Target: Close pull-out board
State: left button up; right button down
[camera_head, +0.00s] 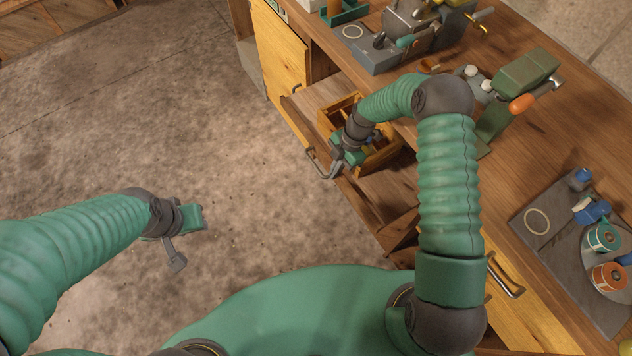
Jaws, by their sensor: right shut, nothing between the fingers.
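The pull-out board (393,188) is a wooden board sticking out from under the workbench top. A grey bar handle (318,166) is on its front edge. My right gripper (340,161) is shut and empty, close beside the handle at the board's front edge; whether it touches the handle I cannot tell. My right arm reaches over the bench and hides part of the board. My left gripper (184,240) hangs over the bare floor at left, away from the board; its finger opening is unclear.
A yellow wooden crate (325,122) with items inside stands on the board. A yellow cabinet door (279,56) is beyond it. The bench top (510,135) holds a green tool with an orange handle (521,104) and a grey mat (548,250) with spools.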

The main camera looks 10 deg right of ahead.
jog(key=shift+w+d, duration=0.1)
jog(key=shift+d, duration=0.35)
jog(key=shift+a+r, duration=0.1)
jog(key=shift+a, duration=0.05)
